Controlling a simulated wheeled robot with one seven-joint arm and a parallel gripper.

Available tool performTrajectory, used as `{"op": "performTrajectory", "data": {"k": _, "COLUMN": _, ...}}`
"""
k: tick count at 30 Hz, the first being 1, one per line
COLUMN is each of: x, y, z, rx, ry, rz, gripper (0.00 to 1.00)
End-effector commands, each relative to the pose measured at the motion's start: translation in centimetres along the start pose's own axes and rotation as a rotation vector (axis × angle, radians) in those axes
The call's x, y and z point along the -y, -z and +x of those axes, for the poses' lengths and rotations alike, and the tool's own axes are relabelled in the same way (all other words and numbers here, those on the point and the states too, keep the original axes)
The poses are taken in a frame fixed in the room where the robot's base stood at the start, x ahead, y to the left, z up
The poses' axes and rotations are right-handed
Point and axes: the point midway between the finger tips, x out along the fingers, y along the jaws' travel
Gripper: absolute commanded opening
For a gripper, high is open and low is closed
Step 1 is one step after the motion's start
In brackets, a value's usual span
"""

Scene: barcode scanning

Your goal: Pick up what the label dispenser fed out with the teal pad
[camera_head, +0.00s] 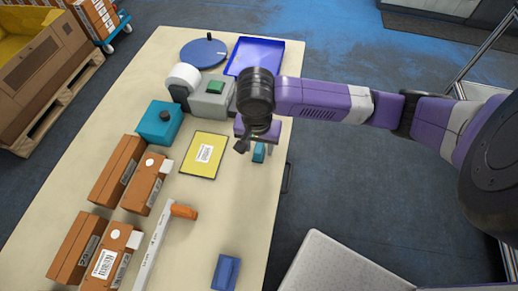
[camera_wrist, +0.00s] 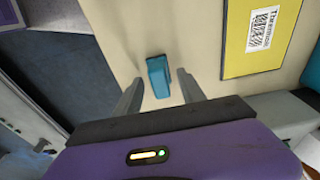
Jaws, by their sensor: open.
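The small teal pad (camera_head: 259,152) is a block near the right edge of the table, below my gripper. It also shows in the wrist view (camera_wrist: 158,74), lying between my fingertips with a gap on each side. My gripper (camera_wrist: 159,79) is open and empty; in the camera_head view my gripper (camera_head: 258,146) points down over the pad. I cannot tell how high the fingertips are above the table. The label dispenser (camera_head: 209,103) is a grey box with a green top piece and a white roll (camera_head: 183,78) at its left. My wrist partly covers its right side, and I see no fed-out label.
A yellow sheet (camera_head: 203,165) with a barcode lies left of the pad. A teal box (camera_head: 159,124), several brown cartons (camera_head: 118,169), an orange-handled scanner (camera_head: 183,210) and a blue block (camera_head: 226,272) share the table. A blue tray (camera_head: 275,50) and round blue disc (camera_head: 203,54) stand behind.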

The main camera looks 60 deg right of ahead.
Motion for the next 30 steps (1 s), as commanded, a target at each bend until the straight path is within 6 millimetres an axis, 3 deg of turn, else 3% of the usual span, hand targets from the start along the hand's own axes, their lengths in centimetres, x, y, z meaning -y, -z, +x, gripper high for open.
{"op": "performTrajectory", "data": {"k": 10, "x": -0.03, "y": 0.01, "z": 0.84, "rx": 0.0, "ry": 0.0, "rz": -0.001, "gripper": 0.45}}
{"op": "performTrajectory", "data": {"k": 17, "x": -0.02, "y": 0.0, "z": 0.82, "rx": 0.0, "ry": 0.0, "rz": -0.001, "gripper": 0.0}}
{"op": "performTrajectory", "data": {"k": 30, "x": 0.01, "y": 0.05, "z": 0.28, "rx": 0.0, "ry": 0.001, "rz": -0.001, "gripper": 0.0}}
